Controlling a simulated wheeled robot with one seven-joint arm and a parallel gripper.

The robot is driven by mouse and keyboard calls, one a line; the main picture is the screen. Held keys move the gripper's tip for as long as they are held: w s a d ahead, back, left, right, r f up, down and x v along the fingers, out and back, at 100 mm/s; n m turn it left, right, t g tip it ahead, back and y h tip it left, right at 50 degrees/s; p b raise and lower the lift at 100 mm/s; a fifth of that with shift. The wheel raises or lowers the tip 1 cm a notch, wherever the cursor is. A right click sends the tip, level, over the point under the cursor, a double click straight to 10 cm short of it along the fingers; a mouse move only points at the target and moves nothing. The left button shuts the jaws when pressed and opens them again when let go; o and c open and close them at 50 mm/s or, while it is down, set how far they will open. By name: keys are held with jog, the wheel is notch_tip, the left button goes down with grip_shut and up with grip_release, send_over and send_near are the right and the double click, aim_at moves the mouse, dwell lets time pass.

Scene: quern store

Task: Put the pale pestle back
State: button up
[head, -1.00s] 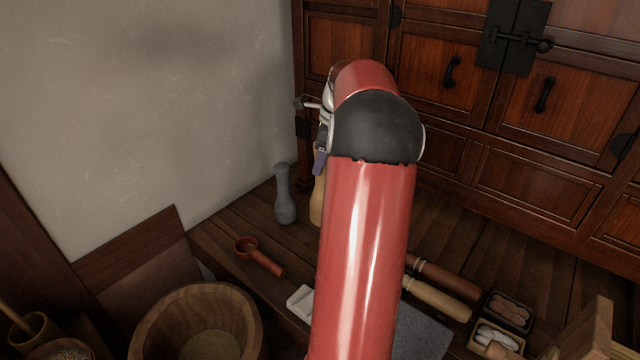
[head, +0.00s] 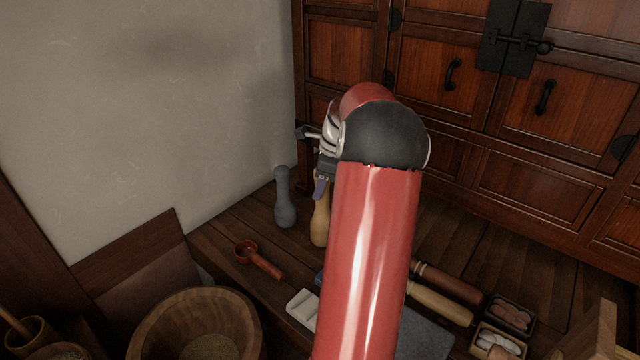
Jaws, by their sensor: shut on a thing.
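The pale pestle (head: 320,222) is a tan, club-shaped piece, upright beside my arm in the head view. My gripper (head: 321,188) is shut on its upper part, and my red arm hides part of the gripper and the pestle's right edge. The pestle's wide lower end is at or just above the dark plank surface (head: 215,240); I cannot tell whether it touches. A grey pestle (head: 284,198) of similar shape stands upright to its left, near the wall, with a small gap between them.
A red scoop (head: 258,260) and a white dish (head: 303,308) lie in front. A wooden bowl (head: 145,335) is at the lower left. A dark-red roller (head: 447,283), a pale roller (head: 440,302) and small boxes (head: 510,313) lie right of my arm. A cabinet (head: 345,50) stands behind.

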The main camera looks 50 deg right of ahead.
jog(key=o, duration=1.2)
jog(key=p+v, duration=0.1)
jog(key=v, duration=1.1)
jog(key=shift+a+r, duration=0.1)
jog(key=a+r+n+h, duration=0.1)
jog(key=a+r+n, duration=0.1)
jog(key=a+n, duration=0.65)
jog(key=a+r+n+h, duration=0.1)
jog(key=a+r+n, duration=0.15)
jog(key=a, duration=1.15)
jog(key=shift+s+a+f+n+t, duration=0.55)
jog(key=shift+s+a+f+n, duration=0.6)
jog(key=shift+s+a+n, duration=1.5)
jog(key=shift+s+a+f+n+t, duration=0.5)
jog(key=shift+s+a+f+n, duration=0.6)
jog(key=shift+s+a+n, duration=1.5)
jog(key=shift+s+a+f+n+t, duration=0.55)
jog(key=shift+s+a+f+n, duration=0.6)
jog(key=shift+s+a+n, duration=1.5)
